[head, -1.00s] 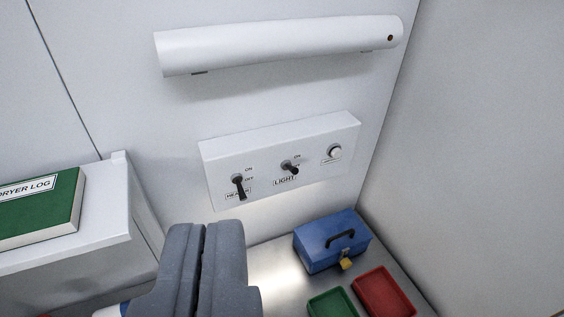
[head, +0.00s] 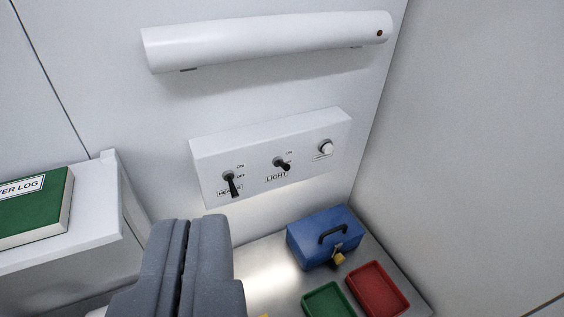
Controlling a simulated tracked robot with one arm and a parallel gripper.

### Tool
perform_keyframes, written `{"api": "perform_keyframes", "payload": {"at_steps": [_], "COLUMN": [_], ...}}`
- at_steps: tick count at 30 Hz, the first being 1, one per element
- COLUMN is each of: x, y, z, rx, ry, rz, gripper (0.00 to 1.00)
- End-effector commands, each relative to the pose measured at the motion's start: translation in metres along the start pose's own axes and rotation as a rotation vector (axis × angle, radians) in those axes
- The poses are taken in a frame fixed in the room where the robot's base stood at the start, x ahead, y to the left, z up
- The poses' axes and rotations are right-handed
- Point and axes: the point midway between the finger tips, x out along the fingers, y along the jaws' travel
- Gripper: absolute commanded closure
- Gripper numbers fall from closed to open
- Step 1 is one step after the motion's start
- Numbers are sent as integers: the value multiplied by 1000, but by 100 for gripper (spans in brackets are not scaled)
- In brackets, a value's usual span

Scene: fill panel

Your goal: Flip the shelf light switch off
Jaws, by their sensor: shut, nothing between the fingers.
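The white switch panel (head: 212,158) is on the back wall. Its LIGHT toggle (head: 283,165) is a short black lever that juts out and tilts down to the right, with ON printed above it. The lever covers the spot beneath ON, so I cannot read OFF there or be sure of its position. My grey gripper (head: 190,222) is shut and empty, in the lower left of the picture. It is below and left of the toggle, apart from the panel.
The HEATER toggle (head: 232,185) points down, left of LIGHT. A round knob (head: 326,147) is at right. A white tube lamp (head: 260,40) is above. A blue box (head: 310,247), green tray (head: 325,303) and red tray (head: 378,289) sit below. A green log book (head: 30,215) lies left.

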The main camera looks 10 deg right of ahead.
Motion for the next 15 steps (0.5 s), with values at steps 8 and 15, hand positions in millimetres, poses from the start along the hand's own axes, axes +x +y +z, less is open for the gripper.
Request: {"api": "perform_keyframes", "payload": {"at_steps": [8, 15], "x": [25, 83], "y": [3, 15], "z": [-2, 3], "rx": [-39, -137], "ry": [-40, -131], "rz": [-11, -44], "gripper": [100, 100]}}
